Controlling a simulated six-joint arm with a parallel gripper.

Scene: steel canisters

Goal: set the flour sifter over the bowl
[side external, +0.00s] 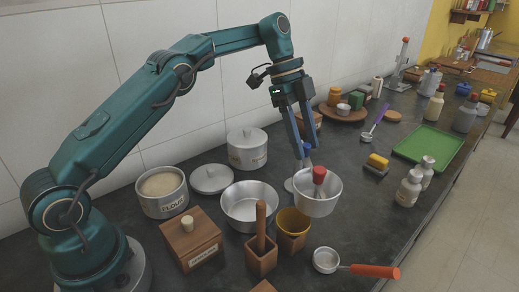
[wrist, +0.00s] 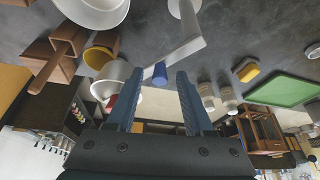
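The flour sifter looks to be the steel cup with a red knob (side external: 316,204), just below my gripper; in the wrist view it is the pale cup (wrist: 105,80). A steel bowl (side external: 252,210), wide and empty, stands on the counter to its left and shows partly at the top of the wrist view (wrist: 92,16).
Left of the bowl are a flour canister (side external: 162,196), a loose lid (side external: 212,180) and a wooden box (side external: 191,240). A green tray (side external: 429,145) lies right.

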